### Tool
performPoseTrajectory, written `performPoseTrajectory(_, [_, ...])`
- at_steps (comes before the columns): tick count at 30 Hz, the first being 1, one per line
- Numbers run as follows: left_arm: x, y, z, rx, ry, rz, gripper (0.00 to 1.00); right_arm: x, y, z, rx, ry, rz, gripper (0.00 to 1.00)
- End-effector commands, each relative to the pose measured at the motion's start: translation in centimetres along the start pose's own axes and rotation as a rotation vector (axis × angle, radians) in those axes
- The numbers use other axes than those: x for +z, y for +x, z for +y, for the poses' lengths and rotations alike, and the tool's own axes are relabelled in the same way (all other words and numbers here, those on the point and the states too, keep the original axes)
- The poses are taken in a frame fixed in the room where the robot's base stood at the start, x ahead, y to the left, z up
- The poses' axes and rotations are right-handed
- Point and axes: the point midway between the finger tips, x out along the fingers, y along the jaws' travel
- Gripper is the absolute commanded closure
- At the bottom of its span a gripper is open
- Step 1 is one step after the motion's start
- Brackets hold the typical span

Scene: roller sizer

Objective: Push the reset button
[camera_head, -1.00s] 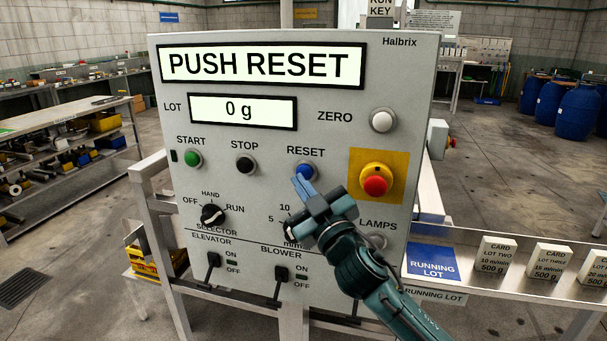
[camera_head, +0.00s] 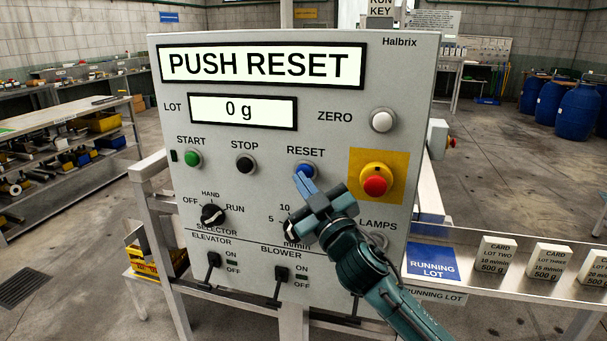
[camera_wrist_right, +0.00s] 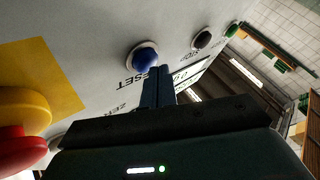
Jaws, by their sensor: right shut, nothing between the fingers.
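The blue reset button (camera_head: 304,171) sits under the RESET label on the grey control panel (camera_head: 300,60). It also shows in the right wrist view (camera_wrist_right: 143,57). My right gripper (camera_head: 305,184) is shut and empty. Its blue fingertips are just below the button in the head view and cover its lower edge. In the wrist view the fingertips (camera_wrist_right: 158,75) are close beside the button; I cannot tell whether they touch it. The display (camera_head: 262,66) reads PUSH RESET, and the lot display (camera_head: 243,110) reads 0 g. My left gripper is not in view.
A red emergency stop (camera_head: 376,186) on a yellow plate is right of the reset button. The black stop button (camera_head: 246,166) and green start button (camera_head: 193,159) are to its left. The white zero button (camera_head: 383,120) is above right. My right gripper partly covers a dial.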

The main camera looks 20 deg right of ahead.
Motion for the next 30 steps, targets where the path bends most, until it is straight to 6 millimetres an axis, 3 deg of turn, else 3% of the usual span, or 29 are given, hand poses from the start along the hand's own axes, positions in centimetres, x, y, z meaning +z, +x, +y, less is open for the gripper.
performPoseTrajectory(30, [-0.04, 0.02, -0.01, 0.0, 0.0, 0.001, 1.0, 0.47, 0.69, 0.53, 0.001, 0.0, 0.0, 1.0])
